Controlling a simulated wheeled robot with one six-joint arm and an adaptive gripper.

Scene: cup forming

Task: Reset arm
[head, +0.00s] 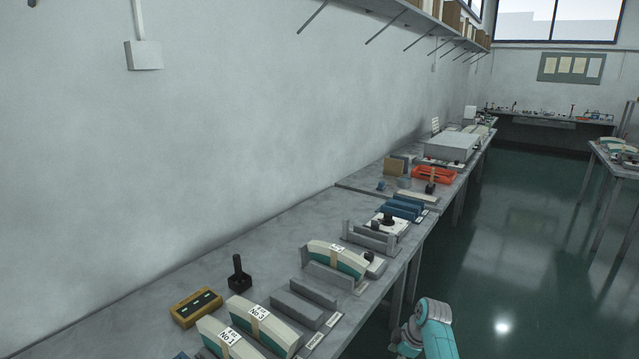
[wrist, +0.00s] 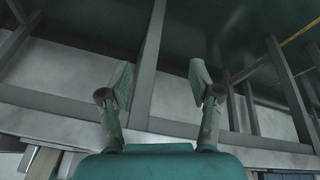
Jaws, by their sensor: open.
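My gripper (wrist: 160,82) shows in the wrist view with its two fingers spread wide apart. It is open and nothing is between the fingers. Behind it are the grey bars of a bench frame (wrist: 150,60), and the dark green floor is at the top. In the head view, part of my teal arm shows at the bottom, right of the bench's front edge; I cannot make out the gripper there.
A long grey workbench (head: 225,262) runs along the left wall. It holds curved cream-and-green blocks (head: 337,258), a yellow box (head: 196,306), a black upright-handled piece (head: 239,273) and a red tray (head: 433,175). Green floor (head: 520,230) to the right is clear.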

